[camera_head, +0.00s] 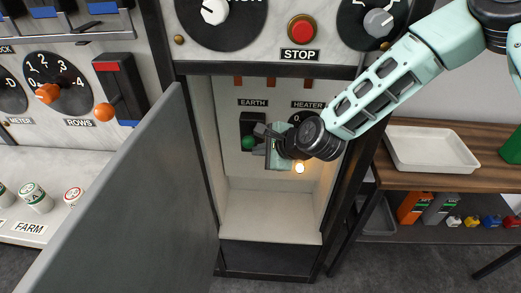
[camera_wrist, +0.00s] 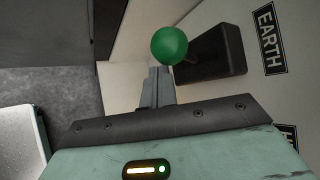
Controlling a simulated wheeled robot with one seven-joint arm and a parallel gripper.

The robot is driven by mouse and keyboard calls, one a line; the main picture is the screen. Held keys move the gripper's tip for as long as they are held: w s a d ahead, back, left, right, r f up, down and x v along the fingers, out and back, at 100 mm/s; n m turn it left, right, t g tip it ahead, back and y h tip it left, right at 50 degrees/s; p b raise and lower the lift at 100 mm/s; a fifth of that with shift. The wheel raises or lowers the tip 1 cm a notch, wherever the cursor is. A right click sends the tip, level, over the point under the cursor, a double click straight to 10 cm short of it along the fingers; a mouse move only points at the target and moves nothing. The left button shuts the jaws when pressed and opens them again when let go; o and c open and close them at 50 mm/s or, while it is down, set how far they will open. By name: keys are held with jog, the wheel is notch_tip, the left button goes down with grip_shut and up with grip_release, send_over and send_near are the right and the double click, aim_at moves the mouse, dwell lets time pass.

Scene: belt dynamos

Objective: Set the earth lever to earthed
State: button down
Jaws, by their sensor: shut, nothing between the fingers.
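The earth lever is a green ball knob (camera_head: 249,143) on a black slotted plate (camera_head: 247,123), below the EARTH label (camera_head: 254,103) inside the open cabinet. The knob sits toward the lower part of the plate in the head view. My gripper (camera_head: 262,143) is inside the cabinet, just right of the knob. In the wrist view the green knob (camera_wrist: 169,45) shows just beyond the fingertips of my gripper (camera_wrist: 158,75). The fingers are together with nothing between them. I cannot tell whether they touch the knob. My gripper partly hides the plate's right side.
The open grey door (camera_head: 125,190) stands to the left of the cabinet opening. The HEATER dial (camera_head: 300,117) is right of the lever, partly covered by my wrist. A lit lamp (camera_head: 299,168) is below it. The cabinet's floor (camera_head: 265,215) is clear.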

jog(key=shift+r, duration=0.1)
jog(key=shift+r+p, duration=0.6)
jog(key=shift+r, duration=0.1)
